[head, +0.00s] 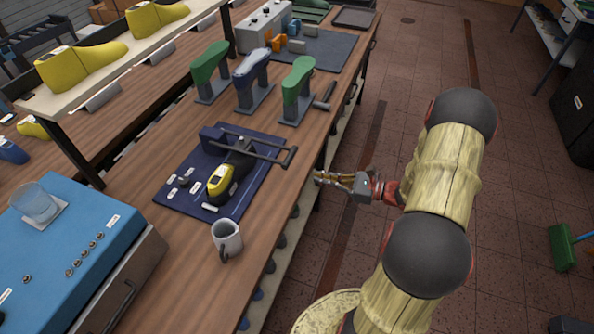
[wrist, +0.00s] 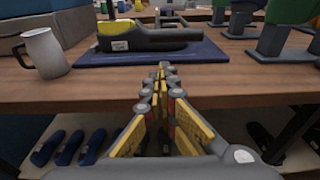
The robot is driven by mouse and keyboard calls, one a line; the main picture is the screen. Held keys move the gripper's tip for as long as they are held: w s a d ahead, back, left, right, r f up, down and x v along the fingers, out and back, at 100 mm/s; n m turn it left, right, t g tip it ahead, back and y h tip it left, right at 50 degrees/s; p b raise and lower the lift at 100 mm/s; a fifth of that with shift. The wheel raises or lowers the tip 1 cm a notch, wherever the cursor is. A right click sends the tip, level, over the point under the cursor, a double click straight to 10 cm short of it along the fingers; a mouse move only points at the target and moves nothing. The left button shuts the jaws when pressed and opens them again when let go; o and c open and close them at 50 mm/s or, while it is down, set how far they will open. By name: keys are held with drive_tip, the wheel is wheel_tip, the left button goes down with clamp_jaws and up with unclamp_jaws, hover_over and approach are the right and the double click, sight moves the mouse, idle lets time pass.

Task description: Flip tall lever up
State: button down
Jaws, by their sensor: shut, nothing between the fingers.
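A dark clamp fixture (head: 215,134) stands on a navy mat (head: 175,196) on the bench. A long grey lever frame (head: 262,152) reaches from it toward the bench's front edge, lying roughly level. A yellow and black shoe last (head: 220,183) lies beside it; it also shows in the wrist view (wrist: 118,28). I cannot tell for certain which part is the tall lever. My gripper (head: 318,178) is just off the bench's front edge, pointing at the mat, touching nothing. Its fingers (wrist: 162,75) are shut and empty.
A white mug (head: 227,238) stands near the front edge, left of my gripper in the wrist view (wrist: 43,52). Green and blue lasts on stands (head: 252,75) are farther back. A blue control box (head: 75,245) with small switches is at left. Open floor lies right of the bench.

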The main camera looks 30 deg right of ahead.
drive_tip(key=shift+a, duration=0.1)
drive_tip(key=b+x, duration=0.2)
drive_tip(key=x, duration=0.8)
drive_tip(key=shift+r, duration=0.2)
idle(0.4)
